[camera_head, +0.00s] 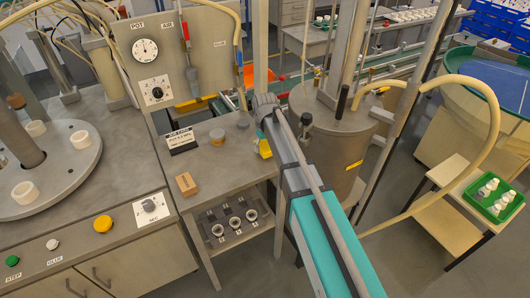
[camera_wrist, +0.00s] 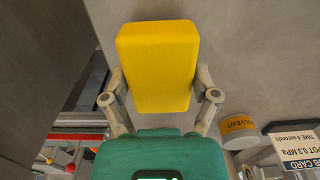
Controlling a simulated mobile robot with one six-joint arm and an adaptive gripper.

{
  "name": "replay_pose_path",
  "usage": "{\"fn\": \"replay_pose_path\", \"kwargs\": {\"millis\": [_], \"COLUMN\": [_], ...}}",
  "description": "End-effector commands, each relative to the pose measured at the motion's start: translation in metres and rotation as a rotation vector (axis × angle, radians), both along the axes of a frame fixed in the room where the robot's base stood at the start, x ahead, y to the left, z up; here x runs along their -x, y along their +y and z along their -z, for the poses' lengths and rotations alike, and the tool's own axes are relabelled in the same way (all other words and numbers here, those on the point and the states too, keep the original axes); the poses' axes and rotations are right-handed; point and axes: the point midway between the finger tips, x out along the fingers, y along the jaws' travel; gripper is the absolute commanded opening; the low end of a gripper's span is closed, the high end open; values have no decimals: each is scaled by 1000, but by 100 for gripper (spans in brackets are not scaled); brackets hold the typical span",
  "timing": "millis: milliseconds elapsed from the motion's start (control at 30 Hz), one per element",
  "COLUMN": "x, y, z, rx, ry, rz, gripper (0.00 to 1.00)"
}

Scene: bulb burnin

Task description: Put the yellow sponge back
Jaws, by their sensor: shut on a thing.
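The yellow sponge (camera_wrist: 157,65) fills the top middle of the wrist view, between the two fingers of my gripper (camera_wrist: 160,80). The fingers are shut on its sides. In the head view only a small part of the sponge (camera_head: 265,149) shows beside my arm, near the right edge of the small grey table (camera_head: 215,165). My arm hides the rest of it and most of the gripper. I cannot tell whether the sponge touches the tabletop.
On the table stand a solvent tin (camera_head: 217,138), a small grey round piece (camera_head: 242,122), a sign card (camera_head: 181,141) and a wooden block (camera_head: 186,184). A large metal pot (camera_head: 333,140) stands close to the right of my arm. The table's front middle is clear.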

Motion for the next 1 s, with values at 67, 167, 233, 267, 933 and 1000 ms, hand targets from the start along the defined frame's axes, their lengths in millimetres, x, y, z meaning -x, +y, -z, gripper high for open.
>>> {"fn": "replay_pose_path", "kwargs": {"millis": [67, 167, 233, 267, 933, 1000], "x": [0, 0, 0, 0, 0, 0], "y": [0, 0, 0, 0, 0, 0], "z": [10, 13, 14, 14, 16, 16], "rx": [0, 0, 0, 0, 0, 0], "ry": [0, 0, 0, 0, 0, 0], "rz": [0, 0, 0, 0, 0, 0], "gripper": [39, 39, 39, 39, 100, 100]}}
